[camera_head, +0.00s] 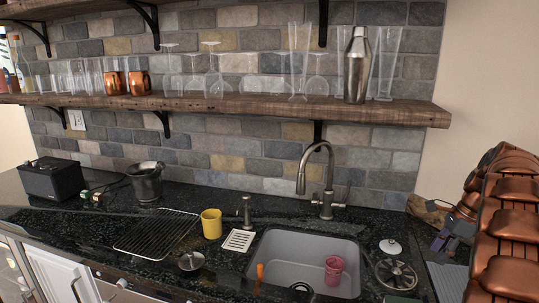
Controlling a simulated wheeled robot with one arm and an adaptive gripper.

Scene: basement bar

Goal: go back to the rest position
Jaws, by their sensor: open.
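A yellow mug (211,223) stands upright on the counter left of the sink.
A tall faucet (328,180) rises behind the sink. A wire rack (150,235), a dark metal bucket (146,182) and a black box (50,179) occupy the left counter. Copper-coloured pieces (510,225) crowd the right edge. A wooden shelf (235,105) holds glassware and a shaker (357,65).

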